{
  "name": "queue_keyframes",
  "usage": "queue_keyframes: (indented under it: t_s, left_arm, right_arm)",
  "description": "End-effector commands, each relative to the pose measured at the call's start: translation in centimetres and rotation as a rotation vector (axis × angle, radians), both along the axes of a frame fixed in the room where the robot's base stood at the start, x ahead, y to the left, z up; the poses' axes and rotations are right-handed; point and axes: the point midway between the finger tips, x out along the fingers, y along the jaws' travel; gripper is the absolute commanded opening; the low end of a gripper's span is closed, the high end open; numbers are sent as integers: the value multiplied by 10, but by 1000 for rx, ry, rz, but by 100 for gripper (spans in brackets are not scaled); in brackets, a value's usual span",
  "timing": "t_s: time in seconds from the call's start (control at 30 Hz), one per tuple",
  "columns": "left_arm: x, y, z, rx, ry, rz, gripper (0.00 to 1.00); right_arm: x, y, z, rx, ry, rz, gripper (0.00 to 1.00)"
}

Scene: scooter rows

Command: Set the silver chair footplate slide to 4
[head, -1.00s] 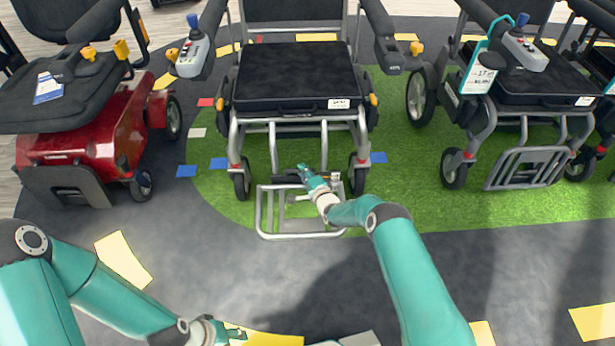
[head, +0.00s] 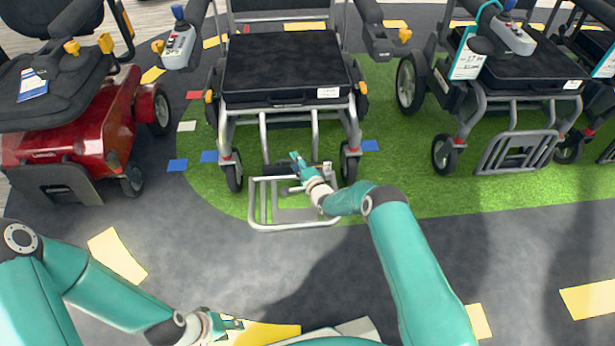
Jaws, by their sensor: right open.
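The silver chair (head: 284,68) stands in the middle, with a black seat and silver tube frame. Its footplate (head: 292,227), a silver tube frame with a plate, lies low in front, between and ahead of the front wheels. My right gripper (head: 294,158) is open at the footplate's rear bar, by the dark slide parts under the seat. The gripper and wrist cover part of the slide, so its setting and any numbers cannot be read. I cannot tell whether the gripper touches it. My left gripper (head: 238,323) is low at the front, away from the chair; its jaws are too small to judge.
A red scooter (head: 85,125) stands at the left. Another grey-framed chair (head: 515,75) with a tag stands at the right, its footplate (head: 515,152) tilted up. Green turf (head: 405,180) lies under the chairs. Dark floor (head: 200,255) in front is mostly clear, with yellow markings.

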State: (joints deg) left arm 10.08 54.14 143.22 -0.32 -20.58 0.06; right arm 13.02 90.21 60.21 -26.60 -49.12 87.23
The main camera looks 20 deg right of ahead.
Motion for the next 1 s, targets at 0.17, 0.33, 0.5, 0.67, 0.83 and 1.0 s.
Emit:
queue_keyframes:
  t_s: [0.17,0.33,0.5,0.67,0.83,1.0]
  left_arm:
    - [0,0,0,0,0,0,40]
    - [0,0,0,0,0,0,40]
    - [0,0,0,0,0,0,40]
    - [0,0,0,0,0,0,40]
    - [0,0,0,0,0,0,40]
    - [0,0,0,0,0,0,40]
  right_arm:
    - [-19,-5,4,1,2,-1,41]
    - [-45,-10,8,1,2,-1,41]
    - [-72,-15,13,0,2,-1,41]
    - [-92,-19,17,0,0,-1,41]
    - [-103,-21,19,0,-1,-1,41]
    - [-105,-21,20,0,-1,0,41]
